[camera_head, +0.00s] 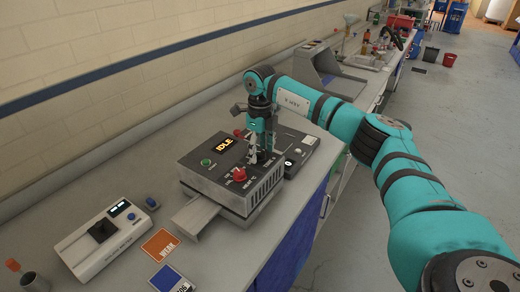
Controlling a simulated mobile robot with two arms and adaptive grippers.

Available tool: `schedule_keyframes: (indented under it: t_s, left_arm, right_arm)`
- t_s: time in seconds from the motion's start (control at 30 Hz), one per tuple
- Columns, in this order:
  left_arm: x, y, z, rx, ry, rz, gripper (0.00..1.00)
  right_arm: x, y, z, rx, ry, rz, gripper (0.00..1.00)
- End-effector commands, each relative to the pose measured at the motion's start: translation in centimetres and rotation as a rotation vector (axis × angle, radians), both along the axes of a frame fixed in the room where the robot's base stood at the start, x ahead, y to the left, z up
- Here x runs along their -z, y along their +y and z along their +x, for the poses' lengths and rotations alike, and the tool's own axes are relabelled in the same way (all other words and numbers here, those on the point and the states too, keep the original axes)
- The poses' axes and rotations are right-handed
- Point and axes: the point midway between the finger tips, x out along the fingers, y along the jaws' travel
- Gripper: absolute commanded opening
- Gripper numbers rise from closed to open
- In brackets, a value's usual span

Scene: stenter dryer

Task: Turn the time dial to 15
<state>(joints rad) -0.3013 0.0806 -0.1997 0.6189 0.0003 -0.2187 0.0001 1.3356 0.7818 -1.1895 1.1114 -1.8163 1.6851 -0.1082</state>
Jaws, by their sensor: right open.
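The stenter dryer (218,178) is a grey box on the bench, with a lit IDLE display (223,144) and a green button (206,162) on its top. A front red knob (240,174) stands by the heat lettering. Another red part (239,134) shows at the back, beside my gripper. I cannot read which control is the time dial, or its setting. My right gripper (261,157) points down over the dryer's top, right of the display, open. It hides part of the panel beneath it, and contact is unclear. My left gripper is out of view.
A white meter device (104,240), an orange card (161,244) and a blue card (172,281) lie at the front left. A tray (195,214) sticks out from the dryer. A dark device (300,152) stands close on its right. The wall runs behind the bench.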

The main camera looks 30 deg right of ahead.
Motion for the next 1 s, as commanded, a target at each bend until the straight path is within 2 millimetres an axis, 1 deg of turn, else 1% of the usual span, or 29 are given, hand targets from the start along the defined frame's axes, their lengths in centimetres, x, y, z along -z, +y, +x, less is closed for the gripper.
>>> schedule_keyframes:
  t_s: [0.17, 0.4, 0.5, 0.6, 0.77, 1.0]
  left_arm:
    - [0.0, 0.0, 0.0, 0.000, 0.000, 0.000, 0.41]
    - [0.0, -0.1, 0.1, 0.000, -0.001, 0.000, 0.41]
    - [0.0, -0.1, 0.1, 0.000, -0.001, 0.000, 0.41]
    - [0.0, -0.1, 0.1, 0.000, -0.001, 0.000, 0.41]
    - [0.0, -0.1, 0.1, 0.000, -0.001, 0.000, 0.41]
    - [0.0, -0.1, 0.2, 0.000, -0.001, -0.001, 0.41]
  right_arm:
    - [-2.3, 0.0, 0.1, -0.001, -0.005, 0.001, 0.57]
    - [-7.5, 0.0, 0.1, 0.000, -0.006, 0.000, 0.57]
    - [-9.3, 0.0, 0.1, 0.000, -0.005, 0.001, 0.57]
    - [-10.7, 0.0, 0.1, 0.001, -0.004, 0.001, 0.57]
    - [-11.8, 0.0, 0.1, 0.000, -0.002, 0.001, 0.57]
    - [-11.9, 0.0, 0.1, 0.000, -0.001, 0.000, 0.57]
